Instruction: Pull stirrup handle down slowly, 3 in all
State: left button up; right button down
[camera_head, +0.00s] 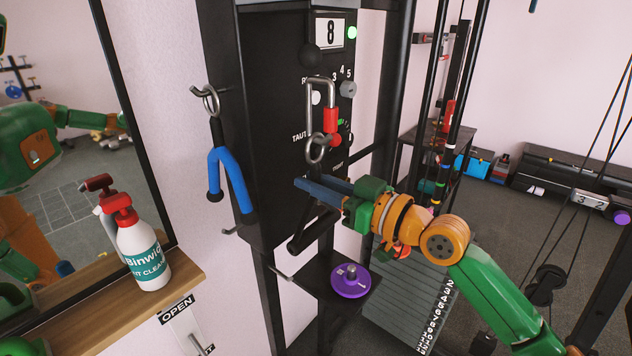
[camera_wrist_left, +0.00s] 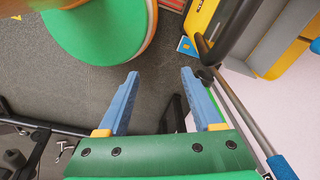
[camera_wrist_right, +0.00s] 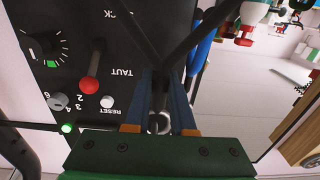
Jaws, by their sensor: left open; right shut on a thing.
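The black stirrup handle (camera_head: 318,224) hangs below a ring (camera_head: 317,149) and a steel carabiner (camera_head: 331,118) with a red sleeve, in front of the black machine panel. My right gripper (camera_head: 312,183) comes in from the right and is shut on the handle's upper part, just under the ring. In the right wrist view, the handle's dark straps (camera_wrist_right: 180,50) spread in a V from the blue fingers (camera_wrist_right: 163,90). The fingers hide part of the handle. My left gripper (camera_wrist_left: 160,74) is open and empty over grey floor; I cannot make it out directly in the head view.
The panel counter (camera_head: 329,32) reads 8, with a green light (camera_head: 352,32) lit. A blue handle (camera_head: 230,180) hangs at the left. A purple disc (camera_head: 349,281) sits below. A spray bottle (camera_head: 140,245) stands on a wooden shelf (camera_head: 110,292). Cables and posts flank the right.

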aim_at(321, 232)
jog(key=shift+f+b, duration=0.95)
jog(key=shift+f, duration=0.45)
jog(key=shift+f+b, duration=1)
jog(key=shift+f, duration=0.15)
jog(key=shift+f+b, duration=1.05)
jog(key=shift+f, duration=0.1)
jog(key=shift+f+b, duration=1.05)
jog(key=shift+f, duration=0.2)
